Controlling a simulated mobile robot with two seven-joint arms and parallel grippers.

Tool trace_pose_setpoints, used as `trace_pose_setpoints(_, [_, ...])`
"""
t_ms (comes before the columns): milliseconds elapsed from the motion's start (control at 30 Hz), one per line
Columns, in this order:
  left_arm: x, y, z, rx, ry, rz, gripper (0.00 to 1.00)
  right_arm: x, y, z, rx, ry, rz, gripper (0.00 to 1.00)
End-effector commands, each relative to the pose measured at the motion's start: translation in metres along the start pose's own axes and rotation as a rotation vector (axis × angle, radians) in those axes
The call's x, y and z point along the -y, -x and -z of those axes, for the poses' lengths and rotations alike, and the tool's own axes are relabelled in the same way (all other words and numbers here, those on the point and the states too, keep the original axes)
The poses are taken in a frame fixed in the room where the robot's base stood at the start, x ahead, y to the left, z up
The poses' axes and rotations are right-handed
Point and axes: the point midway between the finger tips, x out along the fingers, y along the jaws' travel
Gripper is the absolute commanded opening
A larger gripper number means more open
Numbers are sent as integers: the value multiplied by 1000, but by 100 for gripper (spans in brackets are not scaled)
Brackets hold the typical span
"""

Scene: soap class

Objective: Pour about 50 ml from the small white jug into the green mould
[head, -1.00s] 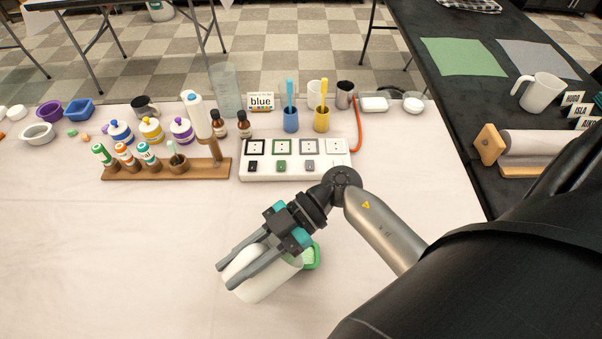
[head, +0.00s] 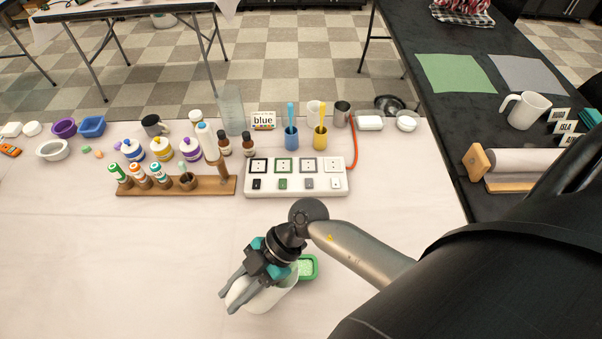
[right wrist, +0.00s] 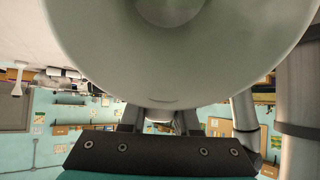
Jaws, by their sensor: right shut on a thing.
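My right gripper (head: 228,303) is shut on the small white jug (head: 270,301), with its fingers along the jug's side, low in the head view. The jug looks tilted, with its upper right end close beside the green mould (head: 314,268). The gripper hides part of the jug, and I cannot see whether liquid is leaving it. The mould sits on the table just right of the jug, with a pale green inside. In the right wrist view the jug's pale rounded body (right wrist: 180,70) fills the upper middle. My left gripper is not in view.
A white panel with several square pads (head: 297,176) and a wooden bottle rack (head: 205,186) stand behind the jug. Cups, bottles and bowls line the table's back. Another white jug (head: 526,112) stands on the black table at right. The front left cloth is clear.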

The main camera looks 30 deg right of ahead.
Motion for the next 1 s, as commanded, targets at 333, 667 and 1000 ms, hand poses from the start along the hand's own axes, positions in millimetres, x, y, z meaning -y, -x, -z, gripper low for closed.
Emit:
trace_pose_setpoints(333, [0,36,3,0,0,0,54,0,-15,7,114,0,1,0])
trace_pose_setpoints(667, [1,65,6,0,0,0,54,-1,-33,7,244,0,2,0])
trace_pose_setpoints(1000, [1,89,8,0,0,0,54,0,-55,2,409,-1,4,0])
